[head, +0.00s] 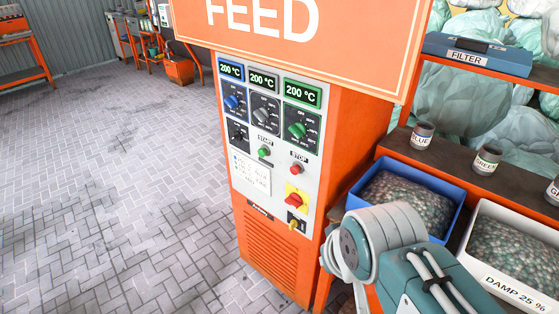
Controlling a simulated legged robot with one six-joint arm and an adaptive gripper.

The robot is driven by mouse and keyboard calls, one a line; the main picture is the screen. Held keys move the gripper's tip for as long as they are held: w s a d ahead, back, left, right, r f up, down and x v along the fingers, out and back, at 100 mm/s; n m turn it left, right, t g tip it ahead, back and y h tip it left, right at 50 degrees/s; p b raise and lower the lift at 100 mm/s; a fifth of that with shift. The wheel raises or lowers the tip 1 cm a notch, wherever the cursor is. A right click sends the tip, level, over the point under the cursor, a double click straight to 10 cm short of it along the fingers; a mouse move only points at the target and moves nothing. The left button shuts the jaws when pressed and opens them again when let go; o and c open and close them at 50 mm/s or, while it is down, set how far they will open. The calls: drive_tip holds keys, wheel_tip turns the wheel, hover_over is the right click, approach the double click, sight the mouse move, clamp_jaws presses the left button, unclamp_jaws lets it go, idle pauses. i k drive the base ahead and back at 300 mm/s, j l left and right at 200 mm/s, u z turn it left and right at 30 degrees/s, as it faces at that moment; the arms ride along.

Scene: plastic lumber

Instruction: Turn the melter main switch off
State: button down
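The melter (262,236) is an orange cabinet with a light grey control panel, in the middle of the head view. Low on the panel's right side is a red rotary handle on a yellow plate (294,200). I cannot read a label that tells which is the main switch, and the handle positions are too small to read surely. My arm's links show at the lower right, in front of the cabinet's right side. My gripper is not visible.
Above the switches are a green start button (264,152), a red stop button (296,169), several dials and lit 200 °C displays (301,92). An orange FEED sign (300,30) overhangs the panel. Pellet bins (445,236) stand right. The paved floor (110,190) is clear left.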

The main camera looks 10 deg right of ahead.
sight(295, 200)
drive_tip(key=i+l+u, duration=0.1)
drive_tip(key=u, duration=0.25)
drive_tip(key=i+l+u, duration=0.1)
drive_tip(key=u, duration=0.25)
drive_tip(key=i+l+u, duration=0.15)
drive_tip(key=u, duration=0.2)
